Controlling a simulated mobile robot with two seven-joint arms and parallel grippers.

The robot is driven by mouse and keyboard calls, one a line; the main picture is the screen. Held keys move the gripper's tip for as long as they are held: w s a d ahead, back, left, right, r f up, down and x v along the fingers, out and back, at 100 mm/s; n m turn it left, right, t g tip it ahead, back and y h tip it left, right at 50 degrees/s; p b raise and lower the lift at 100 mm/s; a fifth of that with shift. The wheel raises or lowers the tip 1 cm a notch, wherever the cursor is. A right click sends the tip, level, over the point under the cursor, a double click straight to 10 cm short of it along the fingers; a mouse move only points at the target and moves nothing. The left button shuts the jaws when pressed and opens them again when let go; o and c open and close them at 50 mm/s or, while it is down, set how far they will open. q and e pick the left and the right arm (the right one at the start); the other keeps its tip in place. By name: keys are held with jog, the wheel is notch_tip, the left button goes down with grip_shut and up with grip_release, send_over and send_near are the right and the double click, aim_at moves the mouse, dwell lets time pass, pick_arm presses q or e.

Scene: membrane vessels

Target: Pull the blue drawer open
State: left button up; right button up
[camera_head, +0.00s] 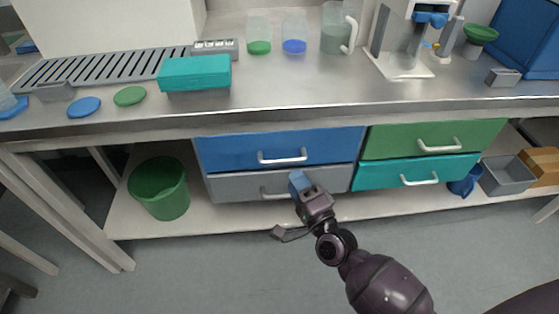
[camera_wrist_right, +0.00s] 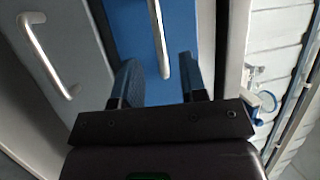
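The blue drawer (camera_head: 230,152) sits under the worktop at the upper left of the drawer block. Its front looks flush with the green drawer beside it. It carries a white bar handle (camera_head: 282,157). My right gripper (camera_head: 297,182) is in front of the drawers, just below and right of that handle in the head view. In the right wrist view the gripper (camera_wrist_right: 160,80) is open and empty, with the blue drawer front (camera_wrist_right: 133,30) ahead. The white handle (camera_wrist_right: 159,38) appears between the two fingers, with no clear contact. My left gripper is not in view.
A grey drawer (camera_head: 235,187) lies directly below the blue one, its handle (camera_wrist_right: 47,55) left in the wrist view. Green (camera_head: 390,142) and teal (camera_head: 375,177) drawers stand to the right. A green bin (camera_head: 159,190) is left. The floor in front is clear.

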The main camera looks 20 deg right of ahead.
aim_at(283, 160)
jog(key=shift+x, duration=3.6)
grip_shut()
